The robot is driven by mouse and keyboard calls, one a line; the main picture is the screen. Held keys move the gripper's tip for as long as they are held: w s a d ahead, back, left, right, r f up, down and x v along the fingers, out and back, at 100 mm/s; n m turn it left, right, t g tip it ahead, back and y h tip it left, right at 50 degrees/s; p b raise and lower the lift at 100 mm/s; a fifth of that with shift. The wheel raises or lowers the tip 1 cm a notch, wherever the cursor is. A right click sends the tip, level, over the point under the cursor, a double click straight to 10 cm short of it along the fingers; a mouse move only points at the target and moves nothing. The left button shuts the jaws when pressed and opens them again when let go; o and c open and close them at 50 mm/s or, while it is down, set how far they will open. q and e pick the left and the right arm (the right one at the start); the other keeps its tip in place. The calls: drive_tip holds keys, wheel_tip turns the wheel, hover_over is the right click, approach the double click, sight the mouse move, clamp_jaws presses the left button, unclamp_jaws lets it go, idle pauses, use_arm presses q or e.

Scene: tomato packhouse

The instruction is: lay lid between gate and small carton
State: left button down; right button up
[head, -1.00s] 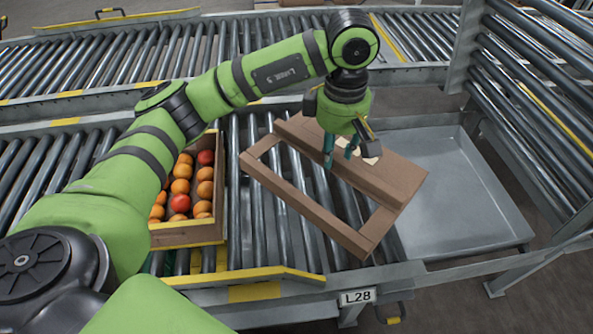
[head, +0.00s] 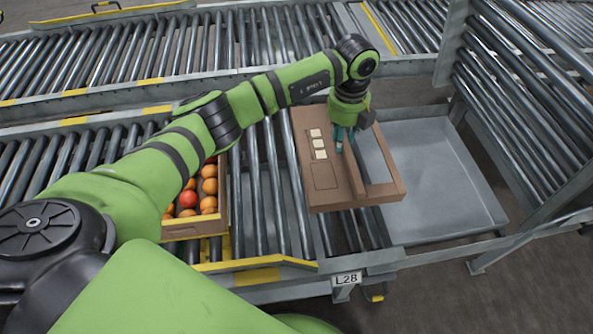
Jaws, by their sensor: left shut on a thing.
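A brown cardboard lid (head: 322,185) with a long cut-out window and pale labels hangs from my left gripper (head: 343,142). The gripper is shut on the strip beside the window. The lid is over the rollers, its right part over the grey tray; whether it touches the rollers I cannot tell. A small carton (head: 196,231) of orange and red tomatoes stands on the rollers to the left, partly hidden by my left arm. The raised roller gate (head: 530,105) stands at the right, beyond the tray. My right gripper is not in view.
The empty grey tray (head: 445,195) lies between the conveyor and the gate. Bare rollers (head: 268,190) show between carton and lid. A yellow edge rail (head: 260,267) and an L28 sign (head: 346,279) are at the front. Another roller conveyor (head: 190,50) runs behind.

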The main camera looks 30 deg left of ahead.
use_arm(q)
drive_tip(key=s+a+f, duration=0.1)
drive_tip(key=a+f, duration=0.2)
drive_tip(key=s+a+f, duration=0.2)
drive_tip(key=a+f, duration=0.1)
drive_tip(key=s+a+f, duration=0.2)
drive_tip(key=a+f, duration=0.1)
drive_tip(key=f, duration=0.1)
drive_tip(key=shift+s+a+p, duration=0.2)
drive_tip(key=shift+a+p, duration=0.15)
drive_tip(key=shift+f, duration=0.35)
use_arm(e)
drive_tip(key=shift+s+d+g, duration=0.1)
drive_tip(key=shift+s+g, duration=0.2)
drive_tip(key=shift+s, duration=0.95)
use_arm(q)
drive_tip(key=c, duration=1)
unclamp_jaws()
drive_tip(key=shift+f, duration=0.1)
drive_tip(key=shift+o, duration=0.2)
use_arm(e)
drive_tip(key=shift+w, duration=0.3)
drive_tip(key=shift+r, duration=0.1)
